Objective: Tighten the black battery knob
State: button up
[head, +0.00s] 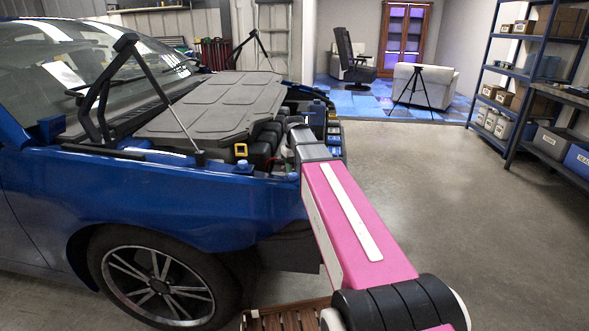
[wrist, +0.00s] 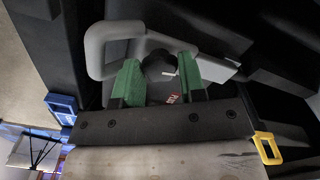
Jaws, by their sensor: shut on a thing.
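The black battery knob (wrist: 158,65) is a round dark cap in the upper middle of the wrist view. My gripper (wrist: 159,76) has green fingertips, one on each side of the knob, and is shut on it. A small red and white label (wrist: 173,98) shows just below the knob, between the fingers. In the head view my pink arm reaches into the car's open engine bay; the fingertips and the knob cannot be made out there.
A grey bent pipe (wrist: 100,45) runs close beside and behind the fingers. Yellow (wrist: 268,148) and blue (wrist: 62,106) fittings flank my gripper. The blue car's fender (head: 200,205) lies left of my arm. Open floor (head: 450,190) is to the right, with shelves (head: 530,85) beyond.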

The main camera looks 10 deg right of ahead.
aim_at(294, 170)
jog(key=shift+m, duration=0.8)
jog(key=o, duration=0.9)
jog(key=shift+r, duration=3.95)
